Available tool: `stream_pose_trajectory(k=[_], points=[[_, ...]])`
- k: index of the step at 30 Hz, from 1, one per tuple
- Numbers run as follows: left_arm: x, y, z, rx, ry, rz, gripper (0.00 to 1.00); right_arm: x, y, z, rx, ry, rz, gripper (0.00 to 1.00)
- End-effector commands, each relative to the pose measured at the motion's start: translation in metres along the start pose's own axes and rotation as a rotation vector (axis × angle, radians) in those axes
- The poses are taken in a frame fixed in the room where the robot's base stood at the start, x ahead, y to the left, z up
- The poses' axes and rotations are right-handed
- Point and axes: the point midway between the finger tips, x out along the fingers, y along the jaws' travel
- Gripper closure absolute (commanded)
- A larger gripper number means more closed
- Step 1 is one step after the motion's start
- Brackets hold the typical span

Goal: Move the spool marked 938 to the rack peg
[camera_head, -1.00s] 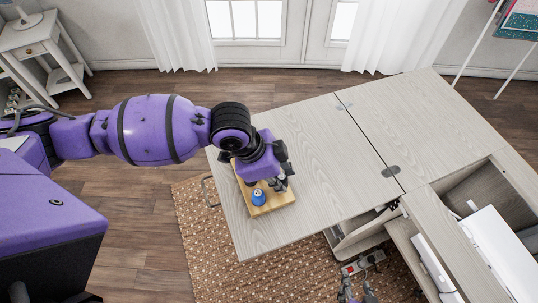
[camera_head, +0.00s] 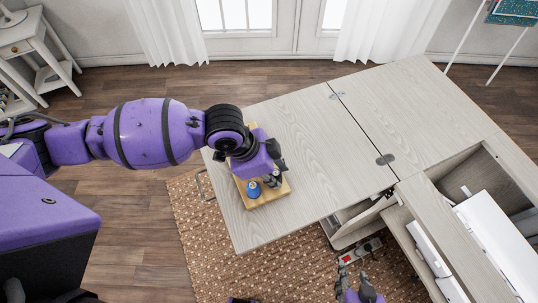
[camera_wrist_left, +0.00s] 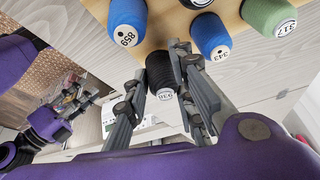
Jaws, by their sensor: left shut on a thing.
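My left gripper (camera_wrist_left: 180,85) is shut on a black spool (camera_wrist_left: 160,72) whose white label, upside down, appears to read 938. In the head view my left gripper (camera_head: 273,180) is over the wooden spool rack (camera_head: 268,198), close to a blue spool (camera_head: 254,189). In the wrist view the held spool is apart from the rack board (camera_wrist_left: 165,30). Blue spools marked 859 (camera_wrist_left: 127,18) and 343 (camera_wrist_left: 211,36) and a green spool marked 317 (camera_wrist_left: 268,15) stand on it. No empty peg is clearly visible. My right gripper (camera_head: 358,284) is low at the bottom edge, fingers apart and empty.
The rack is on the left end of the grey wooden cabinet top (camera_head: 310,140). An open compartment with a white machine (camera_head: 495,235) is at the right. The middle of the top is clear.

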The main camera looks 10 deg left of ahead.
Motion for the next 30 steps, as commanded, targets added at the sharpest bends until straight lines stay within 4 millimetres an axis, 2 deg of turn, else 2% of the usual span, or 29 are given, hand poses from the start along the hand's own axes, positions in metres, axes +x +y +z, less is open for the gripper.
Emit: stream_pose_trajectory(k=[10, 11, 15, 25, 30], points=[[0.002, 0.0, 0.0, 0.001, 0.001, -0.001, 0.97, 0.0, 0.001, -0.002, -0.002, 0.003, 0.0, 0.6], [0.002, 0.0, 0.0, 0.001, 0.001, -0.001, 0.74, 0.0, 0.001, -0.002, -0.001, 0.004, 0.0, 0.6], [0.002, 0.0, 0.0, 0.001, 0.001, -0.001, 0.56, 0.0, -0.001, -0.004, 0.004, 0.008, 0.0, 0.6], [0.001, -0.001, 0.0, 0.001, 0.001, -0.002, 0.55, 0.0, -0.001, -0.001, 0.008, 0.003, 0.002, 0.6], [-0.018, -0.001, 0.001, 0.002, 0.002, -0.003, 0.55, 0.0, -0.001, -0.001, 0.006, 0.003, 0.001, 0.6]])
